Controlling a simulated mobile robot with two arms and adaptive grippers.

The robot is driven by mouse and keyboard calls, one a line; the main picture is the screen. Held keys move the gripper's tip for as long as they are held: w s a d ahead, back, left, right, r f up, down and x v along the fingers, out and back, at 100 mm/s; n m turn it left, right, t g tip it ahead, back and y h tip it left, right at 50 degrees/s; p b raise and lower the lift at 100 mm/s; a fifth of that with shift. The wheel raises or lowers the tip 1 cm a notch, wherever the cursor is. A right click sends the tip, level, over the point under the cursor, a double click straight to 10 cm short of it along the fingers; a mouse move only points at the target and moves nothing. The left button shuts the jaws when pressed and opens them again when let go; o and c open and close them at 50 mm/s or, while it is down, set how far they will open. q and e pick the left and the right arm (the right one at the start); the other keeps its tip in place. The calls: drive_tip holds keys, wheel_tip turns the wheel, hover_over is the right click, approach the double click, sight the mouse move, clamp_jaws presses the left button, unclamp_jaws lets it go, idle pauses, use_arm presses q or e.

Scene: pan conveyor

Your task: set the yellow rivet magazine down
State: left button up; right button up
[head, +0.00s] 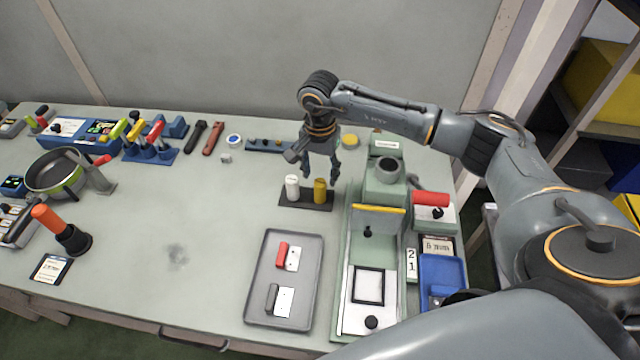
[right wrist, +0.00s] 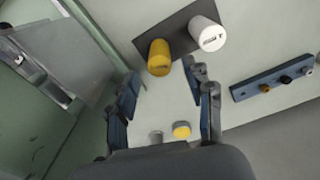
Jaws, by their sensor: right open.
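The yellow rivet magazine (head: 320,191) is a yellow cylinder standing upright on a dark rectangular base (head: 304,204), beside a white cylinder (head: 292,187). In the right wrist view the yellow magazine (right wrist: 159,58) stands at one end of the dark base, just beyond the fingertips. My right gripper (head: 322,172) points down above and slightly behind the magazine; its fingers are spread with nothing between them. It also shows open in the right wrist view (right wrist: 167,88). My left gripper is out of view.
A green fixture (head: 383,178) with a yellow-edged flap stands close right of the base. A grey tray (head: 262,315) with a red-handled and a grey-handled part lies in front. A blue rail (head: 262,146) and a yellow-topped round item (head: 349,141) lie behind. The table's left middle is clear.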

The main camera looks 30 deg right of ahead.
sight(320, 182)
wheel_tip(320, 182, up, 7)
drive_tip(key=b, duration=0.1)
drive_tip(key=shift+r+b, duration=0.2)
drive_tip(key=shift+b, duration=0.1)
